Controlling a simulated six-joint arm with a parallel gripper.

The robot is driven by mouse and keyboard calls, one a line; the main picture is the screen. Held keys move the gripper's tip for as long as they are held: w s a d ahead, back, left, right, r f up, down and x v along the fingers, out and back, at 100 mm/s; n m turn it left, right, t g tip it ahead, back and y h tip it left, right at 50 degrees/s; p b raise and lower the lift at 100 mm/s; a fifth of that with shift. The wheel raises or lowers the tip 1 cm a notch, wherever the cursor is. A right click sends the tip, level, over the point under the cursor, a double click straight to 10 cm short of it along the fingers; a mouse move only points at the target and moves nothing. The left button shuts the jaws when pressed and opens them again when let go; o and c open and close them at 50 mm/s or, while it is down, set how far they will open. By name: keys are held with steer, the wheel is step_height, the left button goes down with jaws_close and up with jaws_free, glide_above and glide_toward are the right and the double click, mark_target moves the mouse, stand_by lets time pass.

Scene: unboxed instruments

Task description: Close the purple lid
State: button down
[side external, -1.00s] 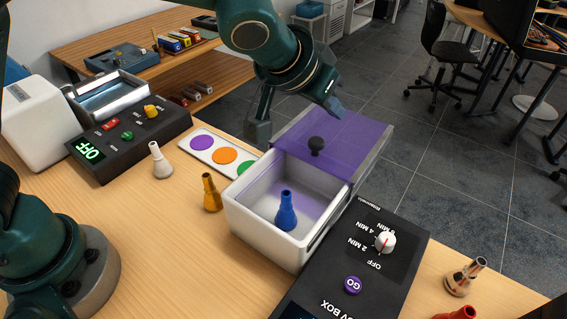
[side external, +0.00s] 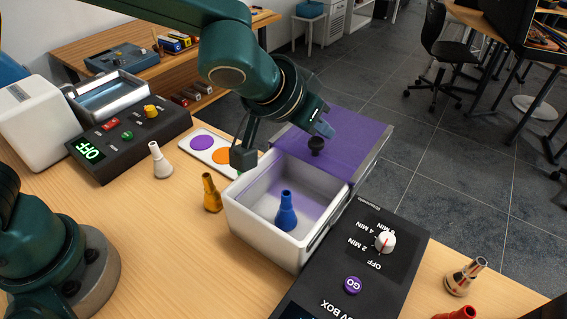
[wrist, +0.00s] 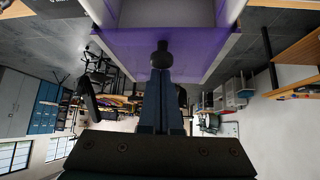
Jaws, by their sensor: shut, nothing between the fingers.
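The purple lid (side external: 345,133) is a flat translucent sheet, slid back toward the far side of the white box (side external: 262,228), whose near part is open from above. A black knob (side external: 316,146) stands on the lid. A blue flask-like piece (side external: 286,211) stands upright inside the box. My gripper (side external: 324,131) is shut and empty, close above the knob or beside it. In the wrist view the fingertips (wrist: 161,75) line up right at the black knob (wrist: 162,54), with the purple lid (wrist: 205,42) around it. I cannot tell whether they touch.
A black UV box panel (side external: 352,262) with a white dial and a purple GO button adjoins the box. A gold piece (side external: 211,193) and a white piece (side external: 160,160) stand to the left. A card with coloured circles (side external: 205,148) lies behind them.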

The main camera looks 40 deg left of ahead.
steer(key=s, duration=1.3)
steer(key=shift+s, duration=0.2)
steer(key=shift+f, duration=0.1)
